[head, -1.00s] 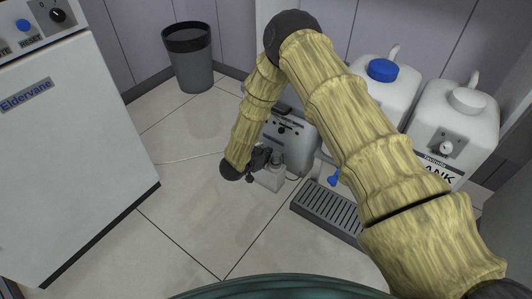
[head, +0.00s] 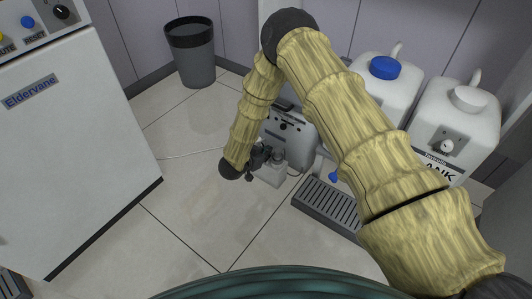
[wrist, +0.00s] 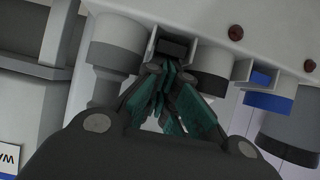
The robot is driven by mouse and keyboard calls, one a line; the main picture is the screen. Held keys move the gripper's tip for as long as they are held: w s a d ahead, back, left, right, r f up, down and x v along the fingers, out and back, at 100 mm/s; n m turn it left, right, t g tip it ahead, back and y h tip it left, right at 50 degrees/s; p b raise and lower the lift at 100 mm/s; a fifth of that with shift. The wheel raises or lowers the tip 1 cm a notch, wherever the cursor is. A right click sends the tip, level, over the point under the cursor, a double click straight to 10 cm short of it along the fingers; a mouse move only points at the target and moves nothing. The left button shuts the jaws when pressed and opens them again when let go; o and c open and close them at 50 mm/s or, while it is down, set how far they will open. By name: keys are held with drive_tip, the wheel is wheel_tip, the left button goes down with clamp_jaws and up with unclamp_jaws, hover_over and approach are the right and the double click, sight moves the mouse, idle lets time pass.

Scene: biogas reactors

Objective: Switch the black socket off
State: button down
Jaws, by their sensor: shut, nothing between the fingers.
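In the wrist view, a black-ringed socket (wrist: 211,82) projects from a pale panel. To its left a small black switch (wrist: 174,47) sits in a grey bracket. My gripper (wrist: 163,70) is shut and empty, its teal-padded fingertips right at the lower edge of the black switch. I cannot tell whether they touch it, nor the switch's position. In the head view, my gripper (head: 262,157) is small and dark, in front of a grey unit (head: 290,133) on the floor; the socket cannot be made out there.
A blue-ringed socket (wrist: 268,101) with a blue switch (wrist: 262,77) is to the right in the wrist view. A grey cylinder (wrist: 117,45) stands close left. White tanks (head: 455,118), a drain grate (head: 325,205) and a bin (head: 191,55) surround the unit in the head view.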

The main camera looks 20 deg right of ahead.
drive_tip(key=shift+r, duration=0.15)
wheel_tip(320, 180, up, 4)
drive_tip(key=p, duration=0.4)
drive_tip(key=shift+w+d, duration=0.1)
drive_tip(key=s+a+r+p, duration=0.4)
drive_tip(key=a+r, duration=0.1)
drive_tip(key=r, duration=0.2)
drive_tip(key=shift+s, duration=0.1)
